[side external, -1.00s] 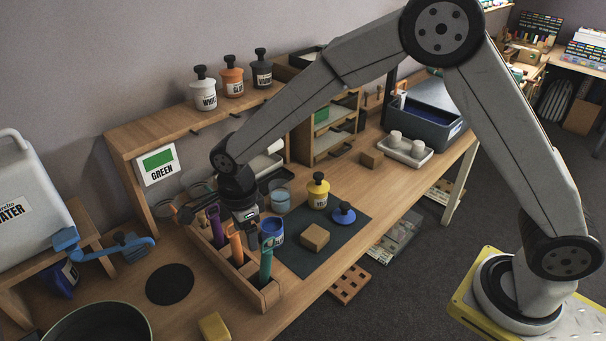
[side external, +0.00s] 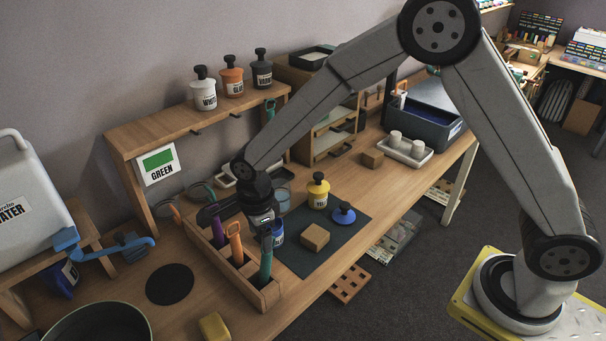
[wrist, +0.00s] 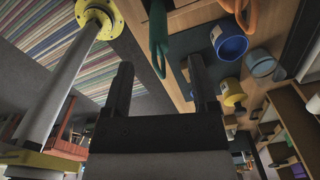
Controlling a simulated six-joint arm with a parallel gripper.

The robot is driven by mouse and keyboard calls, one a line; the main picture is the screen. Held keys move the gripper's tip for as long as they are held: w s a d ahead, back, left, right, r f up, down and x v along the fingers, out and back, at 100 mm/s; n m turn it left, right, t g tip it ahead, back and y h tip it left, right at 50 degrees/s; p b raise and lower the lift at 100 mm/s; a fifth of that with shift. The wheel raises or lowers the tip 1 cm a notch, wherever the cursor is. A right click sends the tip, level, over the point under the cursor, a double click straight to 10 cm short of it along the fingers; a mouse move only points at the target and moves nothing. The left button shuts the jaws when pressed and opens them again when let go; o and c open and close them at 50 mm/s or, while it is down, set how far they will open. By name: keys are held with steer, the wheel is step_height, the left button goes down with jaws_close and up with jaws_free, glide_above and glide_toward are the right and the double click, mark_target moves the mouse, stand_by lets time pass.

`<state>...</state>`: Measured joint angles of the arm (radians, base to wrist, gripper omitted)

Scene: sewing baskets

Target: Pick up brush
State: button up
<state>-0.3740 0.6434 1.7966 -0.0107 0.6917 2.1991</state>
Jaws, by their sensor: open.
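A wooden holder (side external: 268,297) stands at the table's front edge in the side external view. It holds upright tools with an orange handle (side external: 235,242), a purple handle (side external: 217,227) and a teal handle (side external: 266,262). Their lower ends are hidden, so I cannot tell which is the brush. My gripper (side external: 266,232) is over the holder's right side, close to the top of the teal handle. In the wrist view my gripper (wrist: 158,78) is open and empty, with the teal handle (wrist: 157,35) ahead, between the finger directions. The orange handle (wrist: 250,18) shows to the right.
A blue jar (side external: 279,236) stands close right of my gripper. A yellow pump bottle (side external: 318,192), blue stamp (side external: 343,213) and wooden block (side external: 315,237) are on or near the dark mat (side external: 300,265). A shelf (side external: 150,135) with bottles rises behind. A black disc (side external: 170,284) lies left.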

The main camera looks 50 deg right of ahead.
mark_target(265, 268)
steer(key=shift+f, duration=0.1)
steer(key=shift+s+f, duration=0.1)
steer(key=shift+f, duration=2.45)
jaws_close()
